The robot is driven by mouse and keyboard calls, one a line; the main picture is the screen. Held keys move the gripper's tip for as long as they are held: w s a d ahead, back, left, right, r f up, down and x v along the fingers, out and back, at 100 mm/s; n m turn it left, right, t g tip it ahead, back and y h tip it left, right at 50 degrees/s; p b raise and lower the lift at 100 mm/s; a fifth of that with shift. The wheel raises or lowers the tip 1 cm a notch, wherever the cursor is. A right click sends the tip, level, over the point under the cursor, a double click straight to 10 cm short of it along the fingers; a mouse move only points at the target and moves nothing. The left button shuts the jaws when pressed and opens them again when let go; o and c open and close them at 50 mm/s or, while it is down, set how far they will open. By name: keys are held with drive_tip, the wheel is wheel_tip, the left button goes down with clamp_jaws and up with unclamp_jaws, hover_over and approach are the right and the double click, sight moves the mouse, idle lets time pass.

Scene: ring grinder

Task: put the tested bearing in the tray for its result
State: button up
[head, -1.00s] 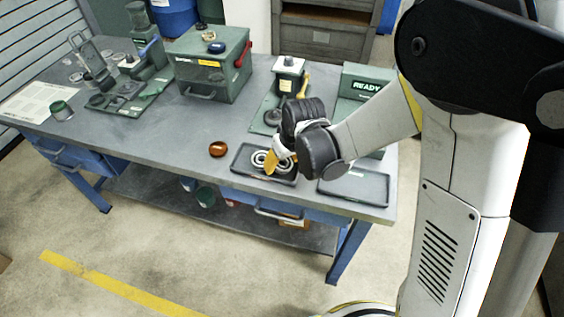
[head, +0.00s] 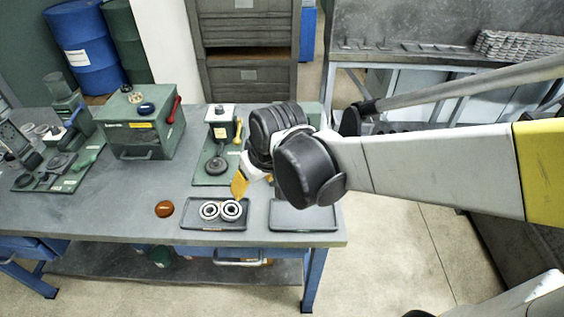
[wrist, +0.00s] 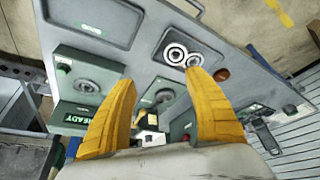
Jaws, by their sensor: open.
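Two ring bearings, a left one (head: 209,210) and a right one (head: 231,209), lie side by side in the left dark tray (head: 215,226). They also show in the wrist view (wrist: 175,54). The right tray (head: 303,220) is empty. My gripper (head: 240,183) is above and behind the left tray. In the wrist view its yellow fingers (wrist: 163,105) are wide apart with nothing between them. The green READY unit (wrist: 80,113) has a round grey seat (wrist: 87,87); I cannot tell whether a bearing sits there. My arm hides this unit in the head view.
A green stand with a grey disc (head: 216,166) is behind the left tray. A green box (head: 140,125) with a red handle stands further left. An orange-brown dish (head: 165,209) is left of the trays. The front middle of the bench is clear.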

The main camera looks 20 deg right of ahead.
drive_tip(key=s+d+r+m+t, duration=0.1)
drive_tip(key=s+d+r+m, duration=0.1)
drive_tip(key=s+d+r, duration=0.1)
drive_tip(key=s+d+r+m+t+h, duration=0.1)
drive_tip(key=s+d+r, duration=0.2)
drive_tip(key=s+d, duration=0.2)
drive_tip(key=s, duration=0.3)
drive_tip(key=shift+d+m+t, duration=0.3)
drive_tip(key=shift+d+m, duration=0.1)
drive_tip(key=shift+w+f, duration=0.1)
wheel_tip(320, 180, down, 4)
drive_tip(key=b, duration=0.3)
drive_tip(key=shift+r+b, duration=0.2)
drive_tip(key=shift+b, duration=0.15)
